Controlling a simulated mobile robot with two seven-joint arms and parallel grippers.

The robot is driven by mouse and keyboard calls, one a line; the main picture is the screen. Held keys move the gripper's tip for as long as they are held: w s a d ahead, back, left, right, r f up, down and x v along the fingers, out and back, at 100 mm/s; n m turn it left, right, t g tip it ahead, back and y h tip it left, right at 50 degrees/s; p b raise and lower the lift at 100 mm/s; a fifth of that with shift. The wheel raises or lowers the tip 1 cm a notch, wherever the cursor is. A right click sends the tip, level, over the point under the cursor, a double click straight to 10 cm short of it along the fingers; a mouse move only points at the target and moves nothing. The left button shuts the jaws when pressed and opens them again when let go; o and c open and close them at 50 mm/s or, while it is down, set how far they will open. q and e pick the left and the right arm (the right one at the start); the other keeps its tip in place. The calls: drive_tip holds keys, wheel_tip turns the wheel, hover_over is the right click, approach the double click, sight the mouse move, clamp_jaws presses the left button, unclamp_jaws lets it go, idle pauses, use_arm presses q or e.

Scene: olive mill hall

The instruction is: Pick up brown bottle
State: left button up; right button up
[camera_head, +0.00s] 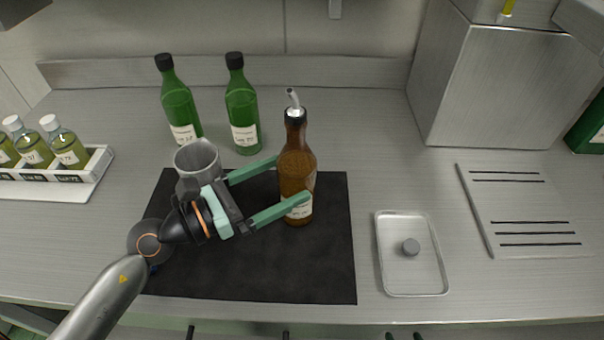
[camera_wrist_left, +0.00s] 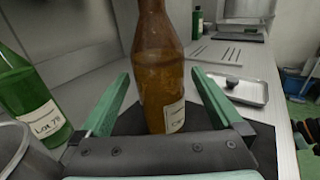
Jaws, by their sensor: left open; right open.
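The brown bottle (camera_head: 296,168) stands upright on the black mat (camera_head: 270,270), with a metal pourer in its neck. My left gripper (camera_head: 292,180) is open, with one finger on the far side of the bottle and one on the near side. In the left wrist view the bottle (camera_wrist_left: 160,75) stands between the two green fingers (camera_wrist_left: 163,100), with a gap visible on each side. Its lower end is hidden behind the gripper body in that view. My right gripper is not in view.
A metal cup (camera_head: 198,160) stands close beside my left gripper. Two green bottles (camera_head: 180,108) (camera_head: 242,110) stand behind. A small tray (camera_head: 412,280) lies right of the mat, before a slotted plate (camera_head: 520,205). A white rack (camera_head: 90,178) of small bottles stands left.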

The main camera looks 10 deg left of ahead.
sight(312, 164)
use_arm(q)
drive_tip(key=shift+p+x, duration=0.3)
drive_tip(key=shift+x, duration=0.55)
drive_tip(key=p+x, duration=0.1)
drive_tip(key=x, duration=0.4)
drive_tip(key=shift+f, duration=0.1)
drive_tip(key=shift+c, duration=0.4)
drive_tip(key=shift+a, duration=0.1)
clamp_jaws()
drive_tip(key=shift+r, duration=0.2)
